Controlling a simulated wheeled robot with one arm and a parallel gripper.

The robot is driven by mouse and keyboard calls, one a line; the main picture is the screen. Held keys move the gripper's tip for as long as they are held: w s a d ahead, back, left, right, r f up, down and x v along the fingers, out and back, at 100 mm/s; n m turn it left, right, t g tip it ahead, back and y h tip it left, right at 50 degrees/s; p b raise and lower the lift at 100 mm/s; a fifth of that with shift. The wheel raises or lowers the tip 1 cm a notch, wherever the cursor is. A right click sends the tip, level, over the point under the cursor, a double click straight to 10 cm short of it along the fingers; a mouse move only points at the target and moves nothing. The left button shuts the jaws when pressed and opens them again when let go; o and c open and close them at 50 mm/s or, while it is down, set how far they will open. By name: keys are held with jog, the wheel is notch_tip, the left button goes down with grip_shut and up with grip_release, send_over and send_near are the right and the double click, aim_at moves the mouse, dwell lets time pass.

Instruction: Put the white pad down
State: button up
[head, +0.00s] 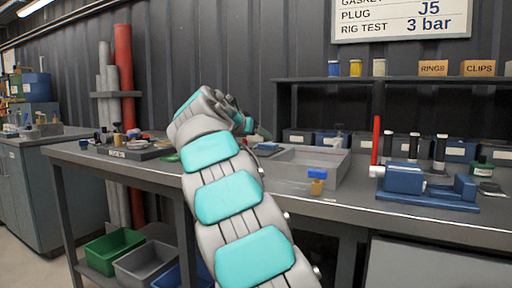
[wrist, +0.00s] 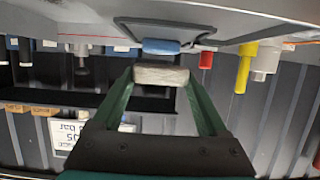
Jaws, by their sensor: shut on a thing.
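The white pad (wrist: 161,75) is a pale, slightly grey block in the wrist view. My gripper (wrist: 160,82) is shut on it, with a green finger at each side. Beyond the pad, a blue roll-like thing (wrist: 160,46) lies by a dark-edged flat surface; I cannot tell whether the pad touches either. In the head view, my grey and teal arm reaches over the bench (head: 340,201) and hides most of the gripper and the pad.
A grey tray (head: 312,166) stands right of my arm. A small brass piece with a blue top (head: 317,181) stands in front of it. A blue vise-like rig (head: 428,188) with a red upright handle is farther right. Dark trays with small parts (head: 135,150) lie left.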

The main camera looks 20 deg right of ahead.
jog(key=shift+f, duration=1.8)
jog(key=shift+f+b, duration=0.25)
jog(key=shift+b, duration=0.15)
jog(key=o, duration=1.2)
jog(key=shift+r, duration=0.15)
jog(key=shift+r+p, duration=0.2)
jog(key=shift+p, duration=0.15)
jog(key=b+v, duration=0.1)
jog(key=v, duration=1.1)
jog(key=shift+f, duration=0.1)
